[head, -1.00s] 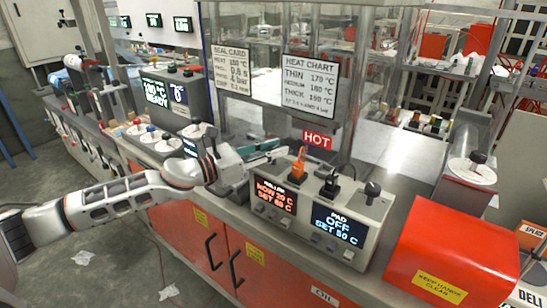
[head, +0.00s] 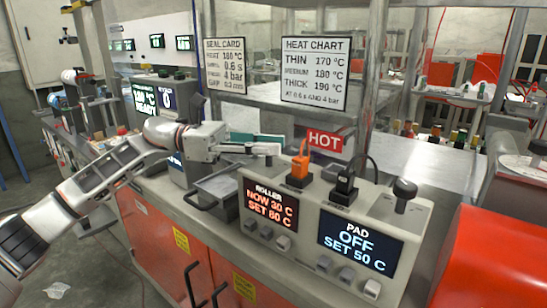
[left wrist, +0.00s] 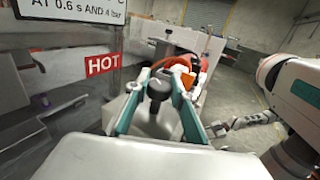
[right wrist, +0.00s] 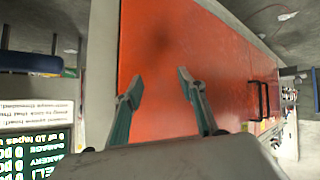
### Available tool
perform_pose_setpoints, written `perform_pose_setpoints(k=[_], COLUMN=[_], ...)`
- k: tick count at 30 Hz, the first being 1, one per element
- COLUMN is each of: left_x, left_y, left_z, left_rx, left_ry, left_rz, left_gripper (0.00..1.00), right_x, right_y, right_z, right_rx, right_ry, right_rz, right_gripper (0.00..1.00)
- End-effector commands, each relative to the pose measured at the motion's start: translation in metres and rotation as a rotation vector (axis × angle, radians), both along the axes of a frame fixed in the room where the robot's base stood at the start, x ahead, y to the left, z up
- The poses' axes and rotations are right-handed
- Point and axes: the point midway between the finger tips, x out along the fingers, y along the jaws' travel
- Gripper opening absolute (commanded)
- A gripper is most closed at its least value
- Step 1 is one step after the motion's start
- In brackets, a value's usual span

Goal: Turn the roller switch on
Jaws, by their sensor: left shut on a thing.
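My left gripper (head: 266,150) reaches in from the left at the left end of the grey control console (head: 318,210). In the left wrist view its teal fingers (left wrist: 162,75) are shut on a black knob (left wrist: 158,90) on a grey base. In the head view that knob is mostly hidden by the gripper. The roller display (head: 268,212) reads NOW 30 C, SET 80 C. The pad display (head: 357,242) reads OFF, SET 50 C. My right gripper (right wrist: 160,82) is open and empty, facing an orange surface; it is out of the head view.
An orange plug (head: 300,165) and a black plug (head: 345,183) stand on the console behind the displays. Another black knob (head: 404,190) is at its right end. A red HOT sign (head: 325,141) hangs behind. A red cover (head: 490,245) stands at right.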

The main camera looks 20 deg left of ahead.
Motion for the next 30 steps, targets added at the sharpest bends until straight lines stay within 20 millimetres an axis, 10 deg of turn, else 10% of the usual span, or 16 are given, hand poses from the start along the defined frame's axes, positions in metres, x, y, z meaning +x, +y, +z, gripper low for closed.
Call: perform_pose_setpoints(k=[25, 27, 30], left_x=[0.000, 0.000, 0.000], left_y=[0.000, 0.000, 0.000], left_z=[0.001, 0.001, 0.001], left_rx=[0.001, 0.000, 0.000], left_ry=[-0.002, -0.002, -0.002], left_rz=[-0.097, -0.097, -0.097], left_gripper=[0.02, 0.41, 0.41], right_x=[0.000, 0.000, 0.000], right_y=[0.008, 0.008, 0.008], right_z=[-0.004, -0.004, -0.004], right_rx=[0.018, 0.018, 0.018], right_ry=[0.001, 0.001, 0.001], right_rz=[0.011, 0.011, 0.011], right_gripper=[0.40, 0.40, 0.40])
